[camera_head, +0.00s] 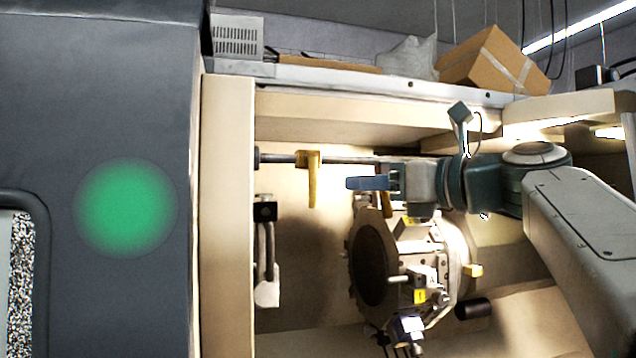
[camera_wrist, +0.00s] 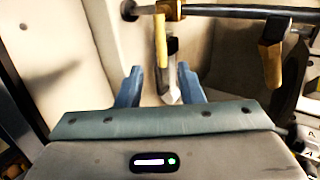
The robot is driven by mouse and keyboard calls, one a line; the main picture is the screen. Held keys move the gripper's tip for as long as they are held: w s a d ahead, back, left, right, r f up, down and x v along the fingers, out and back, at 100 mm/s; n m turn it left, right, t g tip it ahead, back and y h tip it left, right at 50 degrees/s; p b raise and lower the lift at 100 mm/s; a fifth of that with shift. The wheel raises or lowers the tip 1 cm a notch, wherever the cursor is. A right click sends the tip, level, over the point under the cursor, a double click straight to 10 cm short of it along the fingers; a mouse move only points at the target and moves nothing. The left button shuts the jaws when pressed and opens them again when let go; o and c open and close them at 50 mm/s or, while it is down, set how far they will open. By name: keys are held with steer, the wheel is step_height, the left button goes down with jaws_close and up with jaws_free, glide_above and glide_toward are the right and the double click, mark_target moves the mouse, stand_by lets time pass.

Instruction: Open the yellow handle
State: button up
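A yellow handle (camera_head: 313,180) hangs down from a horizontal metal bar inside the machine, left of my gripper (camera_head: 352,183) in the head view. In the wrist view the yellow handle (camera_wrist: 161,42) hangs ahead, roughly in line with the gap between my fingers. A second yellow handle (camera_head: 388,203) hangs from the bar further right, partly hidden behind my gripper; it also shows at the upper right of the wrist view (camera_wrist: 271,62). My gripper's blue fingers (camera_wrist: 160,86) are spread apart with nothing held, and look apart from both handles.
A round turret or chuck with tool blocks (camera_head: 375,262) stands just below my gripper. A pale-ended fitting (camera_head: 267,290) hangs on the left inner wall. The dark machine panel (camera_head: 110,120) lies further left. A cardboard box (camera_head: 492,62) rests on the machine top.

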mark_target(317, 184)
steer(key=p+x, duration=0.3)
steer(key=x, duration=0.8)
steer(key=shift+w+a, duration=0.25)
steer(key=shift+w, duration=0.1)
